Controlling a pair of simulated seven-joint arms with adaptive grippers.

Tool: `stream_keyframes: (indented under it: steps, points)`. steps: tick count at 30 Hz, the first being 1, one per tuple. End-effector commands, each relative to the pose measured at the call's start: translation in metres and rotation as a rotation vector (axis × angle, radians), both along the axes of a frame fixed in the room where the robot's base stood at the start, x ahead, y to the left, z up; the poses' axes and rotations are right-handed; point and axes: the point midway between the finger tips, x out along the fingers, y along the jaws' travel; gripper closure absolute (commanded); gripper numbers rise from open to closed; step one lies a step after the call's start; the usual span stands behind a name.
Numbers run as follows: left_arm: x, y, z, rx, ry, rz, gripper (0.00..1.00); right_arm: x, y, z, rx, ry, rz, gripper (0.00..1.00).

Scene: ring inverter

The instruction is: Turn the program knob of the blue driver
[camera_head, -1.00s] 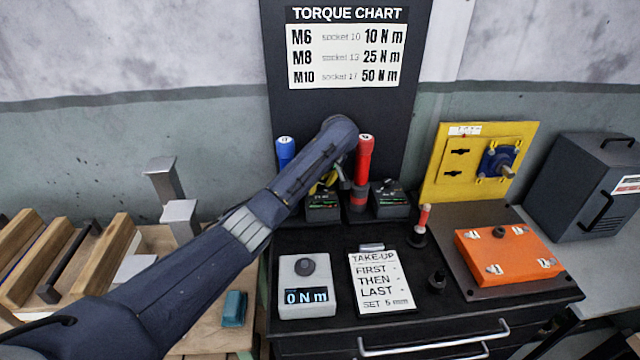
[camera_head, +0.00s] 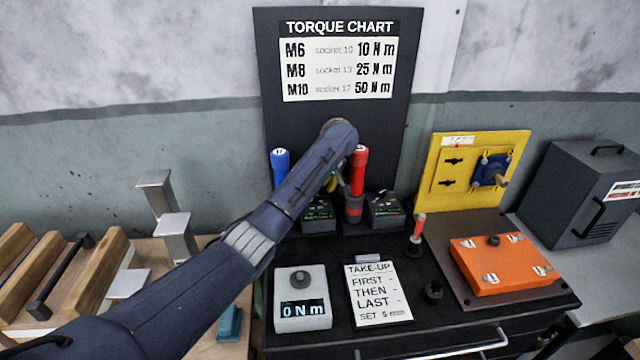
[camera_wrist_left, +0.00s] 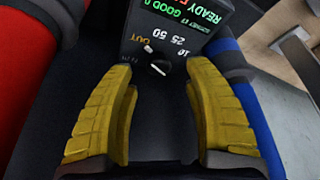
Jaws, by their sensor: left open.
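The blue driver (camera_head: 280,168) stands upright at the back of the black bench; its blue body shows at the right of the left wrist view (camera_wrist_left: 238,98). A dark control box (camera_head: 318,218) is beside it, with a green and red display (camera_wrist_left: 187,12). The program knob (camera_wrist_left: 158,68) is a small dark dial with a white mark, by the labels 10, 25, 50 and OUT. My left gripper (camera_wrist_left: 163,68) is open, its yellow fingers on either side of the knob in that view; I cannot tell whether they touch it. In the head view my arm mostly hides it.
The red driver (camera_head: 357,172) stands close to the right of my left gripper. A second control box (camera_head: 385,212) is beside it. A grey torque meter (camera_head: 302,288) reading 0 N m and a take-up card (camera_head: 375,292) lie in front. An orange plate (camera_head: 500,262) sits to the right.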

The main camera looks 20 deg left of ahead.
Motion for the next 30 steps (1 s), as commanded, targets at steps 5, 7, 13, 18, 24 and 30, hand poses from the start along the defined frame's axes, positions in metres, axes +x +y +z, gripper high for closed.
stream_keyframes:
  steps: [5,7,13,18,24,30]
  points:
    - [-0.005,-0.008,0.019,-0.004,0.000,-0.001,0.48,0.000,0.000,0.000,0.000,0.000,0.000,0.56]
    - [-0.006,-0.011,0.026,-0.004,0.000,-0.003,0.48,0.000,0.001,0.000,0.000,0.000,0.000,0.56]
    - [-0.009,-0.013,0.038,-0.001,-0.001,0.000,0.48,0.000,0.001,0.000,0.001,0.000,0.000,0.56]
    - [-0.011,-0.014,0.042,0.001,0.001,0.000,0.48,0.000,0.001,0.000,0.001,0.000,0.000,0.56]
    - [-0.011,-0.014,0.042,0.001,0.001,0.000,0.48,0.000,0.001,0.000,0.001,0.000,0.000,0.56]
    - [-0.010,-0.009,0.044,-0.008,-0.011,-0.001,0.48,0.000,0.001,0.000,0.001,0.000,0.000,0.56]
